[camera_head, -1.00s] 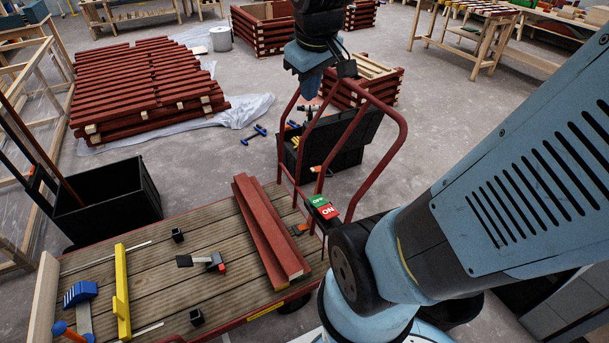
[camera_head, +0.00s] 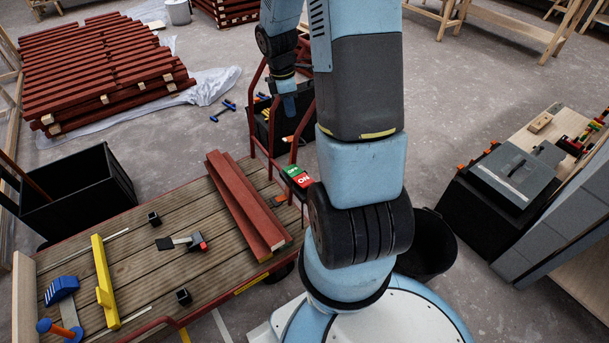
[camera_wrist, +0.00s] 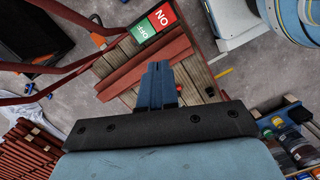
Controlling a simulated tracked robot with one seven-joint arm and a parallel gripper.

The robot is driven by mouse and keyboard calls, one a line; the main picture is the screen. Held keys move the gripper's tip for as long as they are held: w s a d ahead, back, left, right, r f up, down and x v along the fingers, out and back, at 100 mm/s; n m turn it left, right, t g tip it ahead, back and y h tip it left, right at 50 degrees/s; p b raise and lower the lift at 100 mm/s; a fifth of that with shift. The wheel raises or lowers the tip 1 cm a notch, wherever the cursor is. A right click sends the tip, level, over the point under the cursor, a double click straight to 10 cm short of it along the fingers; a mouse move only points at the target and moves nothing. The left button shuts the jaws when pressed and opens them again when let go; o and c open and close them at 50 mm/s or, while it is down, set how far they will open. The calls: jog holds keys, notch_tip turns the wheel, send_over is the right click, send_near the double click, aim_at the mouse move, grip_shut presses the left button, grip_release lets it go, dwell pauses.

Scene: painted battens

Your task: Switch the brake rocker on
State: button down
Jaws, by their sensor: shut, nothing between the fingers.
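The brake rocker (camera_head: 297,178) is a small two-colour switch on the red handle frame of the cart, with a green OFF half and a red ON half. In the wrist view the rocker (camera_wrist: 153,22) lies beyond my fingertips, near the top edge. I cannot tell which half is pressed in. My gripper (camera_head: 289,112) points down behind the rocker in the head view, apart from it. In the wrist view my gripper (camera_wrist: 157,66) has its blue fingers together and empty.
The red tube handle (camera_head: 257,90) rises near my gripper. The cart's plank deck (camera_head: 130,245) carries red battens (camera_head: 240,200), a yellow tool (camera_head: 105,280) and small black parts. A black bin (camera_head: 80,190) stands left; an open black toolbox (camera_head: 262,125) is behind the handle.

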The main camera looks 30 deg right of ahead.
aim_at(306, 181)
notch_tip(306, 181, down, 15)
jog(key=d+n+g+y, duration=0.1)
jog(key=d+n, duration=0.2)
jog(key=n, duration=0.1)
jog(key=shift+s+n+g, duration=0.3)
jog(key=shift+r, duration=0.1)
jog(key=x, duration=1.4)
jog(key=shift+a, duration=0.1)
jog(key=shift+s+f, duration=1)
jog(key=shift+f, duration=0.25)
jog(key=shift+s, duration=0.1)
